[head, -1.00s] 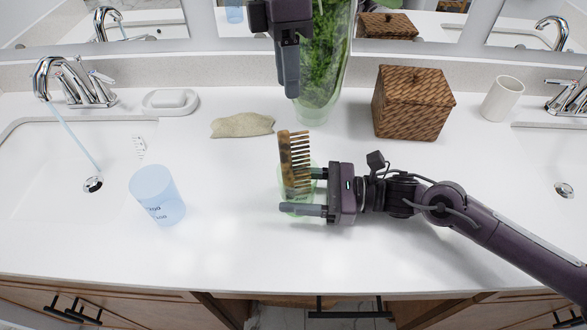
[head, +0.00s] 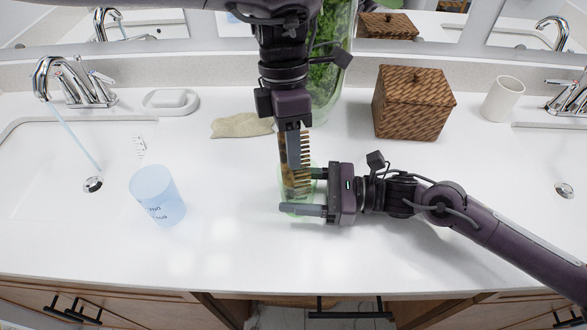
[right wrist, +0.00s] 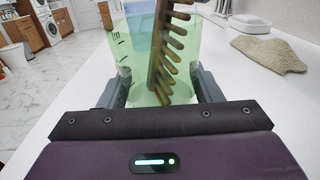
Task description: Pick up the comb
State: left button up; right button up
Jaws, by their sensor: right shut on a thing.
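The comb (head: 304,172), tortoiseshell brown with long teeth, stands nearly upright in a clear green cup (head: 290,208) on the counter. In the right wrist view the comb (right wrist: 164,62) leans inside the cup (right wrist: 190,52). My right gripper (head: 317,192) is shut on the green cup, one finger on each side. My left gripper (head: 293,150) points down from above, a finger in front of the comb's upper part and hiding some of it. Whether its fingers touch or grip the comb cannot be seen.
A blue cup (head: 158,196) stands left of the green cup. A beige cloth (head: 238,125), a glass vase with greenery (head: 327,92) and a wicker box (head: 412,104) are behind. A white soap dish (head: 170,102) and white cup (head: 502,98) stand farther out. The front counter is clear.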

pick_arm(q)
jog(key=shift+c, duration=0.5)
grip_shut()
jog(key=shift+r, duration=0.1)
jog(key=shift+r, duration=4.9)
pick_arm(e)
jog(key=o, duration=1.1)
